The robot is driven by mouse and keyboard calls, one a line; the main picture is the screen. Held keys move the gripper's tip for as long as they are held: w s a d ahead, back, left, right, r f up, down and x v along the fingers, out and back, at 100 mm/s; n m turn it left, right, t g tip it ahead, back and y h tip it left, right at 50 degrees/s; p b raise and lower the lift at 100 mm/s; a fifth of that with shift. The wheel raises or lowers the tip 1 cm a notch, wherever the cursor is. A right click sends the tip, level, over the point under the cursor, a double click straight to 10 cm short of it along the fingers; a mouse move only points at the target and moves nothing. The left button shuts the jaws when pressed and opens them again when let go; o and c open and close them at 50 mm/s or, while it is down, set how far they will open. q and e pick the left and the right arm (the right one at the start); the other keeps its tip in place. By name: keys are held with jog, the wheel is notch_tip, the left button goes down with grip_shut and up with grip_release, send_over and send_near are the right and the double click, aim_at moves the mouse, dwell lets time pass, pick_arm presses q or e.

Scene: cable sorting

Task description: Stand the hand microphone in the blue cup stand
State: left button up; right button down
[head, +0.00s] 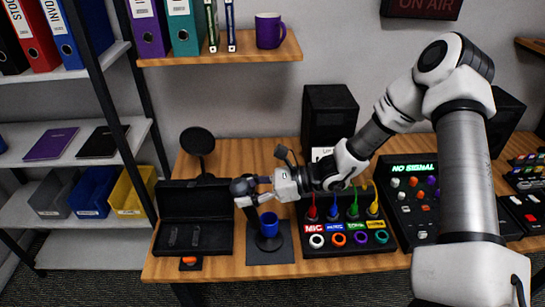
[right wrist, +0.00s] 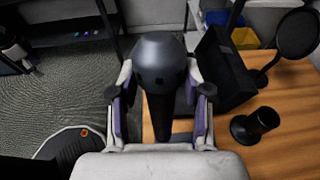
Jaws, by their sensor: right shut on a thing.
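The hand microphone has a rounded dark grey head (head: 240,187) and a dark handle. My right gripper (head: 262,189) is shut on it, above the table. The right wrist view shows the microphone (right wrist: 158,68) upright between the two fingers of the right gripper (right wrist: 160,95), head towards the camera. In the head view, the blue cup stand (head: 268,222) stands on a dark square mat (head: 283,250), just below and slightly right of the gripper. The microphone is beside the cup, not in it. My left gripper is not in view.
An open black case (head: 197,238) lies left of the mat. A cable box (head: 352,248) with coloured plugs and rings stands close on its right. A round pop filter (head: 197,141) stands behind the case. A speaker (head: 329,118) is at the back.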

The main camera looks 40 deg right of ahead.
jog(key=w+d+r+m+t+h+p, duration=0.1)
jog(key=d+r+m+t+h+p, duration=0.15)
jog(key=d+m+t+h, duration=0.35)
notch_tip(320, 180, down, 10)
jog(key=d+t+y+b, duration=0.1)
jog(key=d+y+b, duration=0.1)
jog(key=b, duration=0.8)
jog(key=shift+w+b, duration=0.2)
jog(key=shift+b, duration=0.15)
jog(key=shift+d+n, duration=0.1)
jog(key=shift+n, duration=0.2)
jog(key=shift+c, duration=2.2)
grip_release()
notch_tip(320, 180, up, 10)
